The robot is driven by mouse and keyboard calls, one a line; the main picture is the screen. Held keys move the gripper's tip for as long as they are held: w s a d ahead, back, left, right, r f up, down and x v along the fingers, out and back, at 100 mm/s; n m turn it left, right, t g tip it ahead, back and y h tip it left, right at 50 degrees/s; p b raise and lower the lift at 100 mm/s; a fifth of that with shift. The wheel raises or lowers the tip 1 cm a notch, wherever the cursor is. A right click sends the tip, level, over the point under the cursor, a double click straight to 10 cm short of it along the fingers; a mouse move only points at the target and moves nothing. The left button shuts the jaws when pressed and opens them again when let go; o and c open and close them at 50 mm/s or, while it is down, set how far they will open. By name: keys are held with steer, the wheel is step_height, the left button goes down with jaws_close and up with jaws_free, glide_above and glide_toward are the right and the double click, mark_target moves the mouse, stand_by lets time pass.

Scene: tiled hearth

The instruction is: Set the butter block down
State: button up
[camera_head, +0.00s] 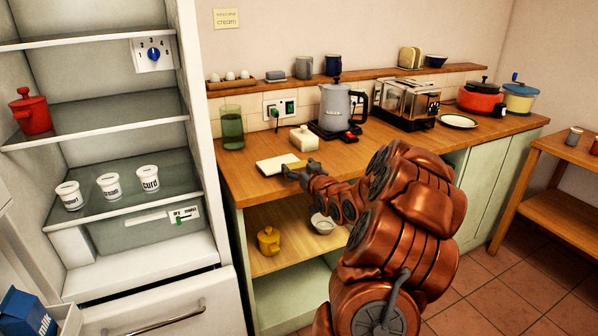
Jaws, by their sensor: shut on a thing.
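My gripper (297,171) is low over the left part of the wooden counter and is shut on the butter block (292,165), a small pale yellow piece mostly hidden by the fingers. The block is over or on the right part of a flat whitish dish (270,165). I cannot tell whether it touches the dish. A white lidded-looking butter cover (303,138) with a knob stands on the counter just behind, apart from my gripper.
A green glass (232,128), a grey kettle (337,108), a toaster (405,103) and a white plate (458,121) stand on the counter (248,183). The open fridge (105,125) with several pots is at left. Free counter lies left of the dish.

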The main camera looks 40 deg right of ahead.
steer(key=shift+f, duration=0.9)
steer(key=shift+f, duration=0.15)
steer(key=o, duration=1.1)
steer(key=shift+s+r, duration=0.1)
steer(key=shift+r, duration=0.1)
steer(key=b+v, duration=0.1)
steer(key=v, duration=1.1)
steer(key=shift+f, duration=0.1)
